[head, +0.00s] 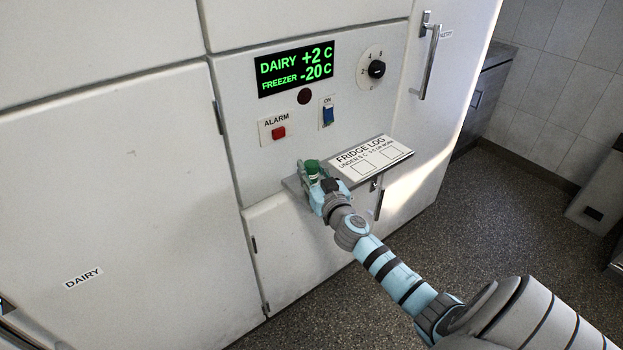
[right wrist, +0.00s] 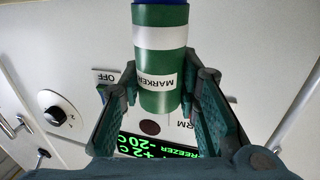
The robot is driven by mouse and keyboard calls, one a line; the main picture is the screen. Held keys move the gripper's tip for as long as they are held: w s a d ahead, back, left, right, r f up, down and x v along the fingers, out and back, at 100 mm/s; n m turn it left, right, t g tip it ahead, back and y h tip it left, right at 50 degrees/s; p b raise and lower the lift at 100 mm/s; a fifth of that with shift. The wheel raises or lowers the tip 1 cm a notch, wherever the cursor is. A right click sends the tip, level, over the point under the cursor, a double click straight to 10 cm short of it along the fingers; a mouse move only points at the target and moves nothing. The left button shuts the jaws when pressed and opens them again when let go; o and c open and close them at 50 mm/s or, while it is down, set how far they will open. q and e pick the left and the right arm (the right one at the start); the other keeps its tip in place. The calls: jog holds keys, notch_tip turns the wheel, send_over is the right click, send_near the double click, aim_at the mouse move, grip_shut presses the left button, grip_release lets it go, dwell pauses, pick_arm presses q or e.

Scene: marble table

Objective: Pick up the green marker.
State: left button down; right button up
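The green marker (head: 313,168) stands upright at the left end of a small shelf on the fridge front. In the right wrist view the marker (right wrist: 161,95) is a thick green cylinder with a white band and a "MARKER" label, upside down, with blue at the picture's top edge. My right gripper (head: 318,183) is at the marker. In the right wrist view its two fingers (right wrist: 161,80) lie against both sides of the marker, with no clear gap. The fingers partly hide the marker's lower part in the head view. My left gripper is not in view.
The shelf (head: 352,182) carries a white fridge log card (head: 372,159) right of the marker. Above are a green display (head: 296,67), a red alarm button (head: 278,132), a blue switch (head: 328,115) and a black knob (head: 376,69).

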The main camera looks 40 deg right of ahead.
jog(key=c, duration=0.4)
jog(key=shift+o, duration=0.2)
jog(key=shift+r, duration=0.35)
notch_tip(320, 180, up, 10)
jog(key=p, duration=0.6)
jog(key=shift+f, duration=0.2)
notch_tip(320, 180, up, 10)
jog(key=p, duration=0.2)
jog(key=shift+f, duration=0.15)
